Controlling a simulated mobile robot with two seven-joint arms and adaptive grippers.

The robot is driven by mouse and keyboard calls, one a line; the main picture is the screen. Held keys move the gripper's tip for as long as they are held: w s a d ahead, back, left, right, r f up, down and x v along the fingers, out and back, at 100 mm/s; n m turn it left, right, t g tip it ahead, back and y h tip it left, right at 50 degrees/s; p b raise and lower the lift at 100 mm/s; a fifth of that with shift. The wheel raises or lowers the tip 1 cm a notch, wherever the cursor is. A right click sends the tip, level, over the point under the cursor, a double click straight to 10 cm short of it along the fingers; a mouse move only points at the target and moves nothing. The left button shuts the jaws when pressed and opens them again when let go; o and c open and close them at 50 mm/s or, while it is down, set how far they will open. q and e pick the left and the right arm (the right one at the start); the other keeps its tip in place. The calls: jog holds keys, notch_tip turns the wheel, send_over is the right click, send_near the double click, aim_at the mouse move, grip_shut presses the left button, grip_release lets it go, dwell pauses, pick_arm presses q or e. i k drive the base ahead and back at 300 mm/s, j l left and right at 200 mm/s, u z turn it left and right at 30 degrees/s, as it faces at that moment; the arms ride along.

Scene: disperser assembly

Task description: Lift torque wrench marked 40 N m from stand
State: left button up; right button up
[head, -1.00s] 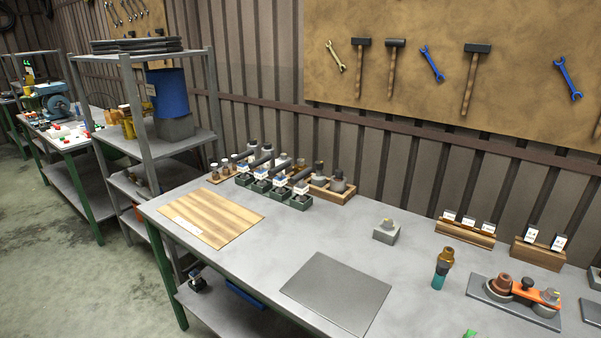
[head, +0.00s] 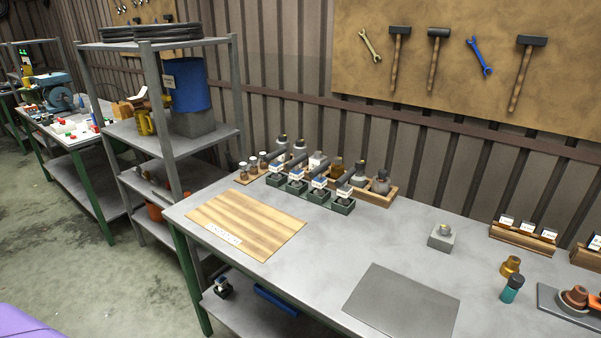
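Several torque wrenches with dark handles stand in a row of dark green stands (head: 343,206) at the back left of the grey workbench. They carry small white labels (head: 319,182), too small to read, so I cannot tell which is marked 40 N m. The handles slant up and back from the stands, and partly hide the bottles behind. Neither of my grippers is in view.
A wooden board (head: 250,222) lies left of a dark grey mat (head: 403,302) on the workbench (head: 330,250). A wooden tray (head: 378,199) with bottles adjoins the stands. A teal-bodied bottle (head: 512,290) stands at right. A metal shelf (head: 190,145) rises left. A purple shape (head: 22,322) shows bottom left.

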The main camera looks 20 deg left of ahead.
aim_at(297, 174)
jog(key=j+z, duration=0.3)
jog(key=j, duration=1.85)
jog(key=k, duration=0.05)
